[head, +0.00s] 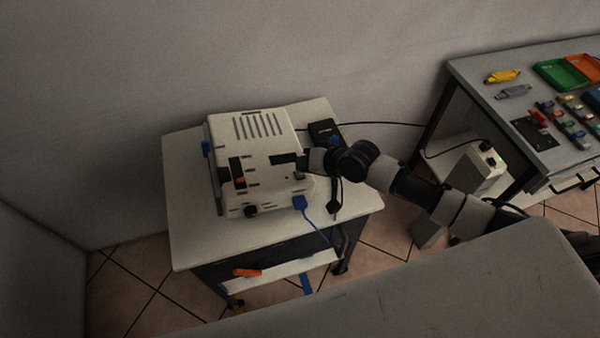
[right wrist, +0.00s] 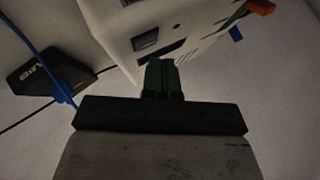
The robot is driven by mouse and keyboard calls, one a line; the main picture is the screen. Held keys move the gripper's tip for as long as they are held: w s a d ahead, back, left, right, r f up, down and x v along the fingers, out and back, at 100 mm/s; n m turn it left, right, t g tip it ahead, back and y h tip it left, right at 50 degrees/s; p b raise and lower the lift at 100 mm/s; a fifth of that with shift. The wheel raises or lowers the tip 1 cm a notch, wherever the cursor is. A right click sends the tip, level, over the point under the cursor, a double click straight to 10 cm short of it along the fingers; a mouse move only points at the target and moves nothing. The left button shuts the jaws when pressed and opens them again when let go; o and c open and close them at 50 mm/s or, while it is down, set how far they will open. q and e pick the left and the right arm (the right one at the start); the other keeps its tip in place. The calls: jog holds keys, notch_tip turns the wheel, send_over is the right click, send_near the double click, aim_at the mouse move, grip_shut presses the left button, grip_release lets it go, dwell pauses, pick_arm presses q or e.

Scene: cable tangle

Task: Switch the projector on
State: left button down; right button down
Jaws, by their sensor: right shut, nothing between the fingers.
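The projector (head: 222,143) is a white box with a slotted top on a small white table. Its lower front shows a blue plug (head: 299,202) and a black round knob (head: 251,211). An orange part (head: 240,181) sits in a dark recess. My right gripper (head: 277,159) is shut and empty at the projector's right part. In the right wrist view the shut fingers (right wrist: 162,72) point at the white housing (right wrist: 120,22), close to a dark slot; I cannot tell whether they touch it. No switch is clearly readable. My left gripper is out of view.
A black box (head: 323,131) with a cable lies right of the projector on the small table (head: 185,235). A grey bench (head: 480,80) with trays and small coloured parts stands at the right. A grey surface (head: 420,290) fills the lower right foreground.

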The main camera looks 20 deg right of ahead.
jog(key=shift+a+f, duration=0.1)
jog(key=shift+f, duration=0.5)
dwell(0.7)
jog(key=shift+r+p, duration=0.6)
jog(key=shift+r, duration=0.2)
jog(key=shift+r, duration=0.1)
jog(key=r+p, duration=0.2)
jog(key=d+r+p, duration=0.1)
jog(key=r+p, duration=0.1)
jog(key=r, duration=0.1)
jog(key=shift+d+p, duration=0.1)
jog(key=shift+p, duration=0.25)
jog(key=shift+f, duration=0.15)
dwell(0.4)
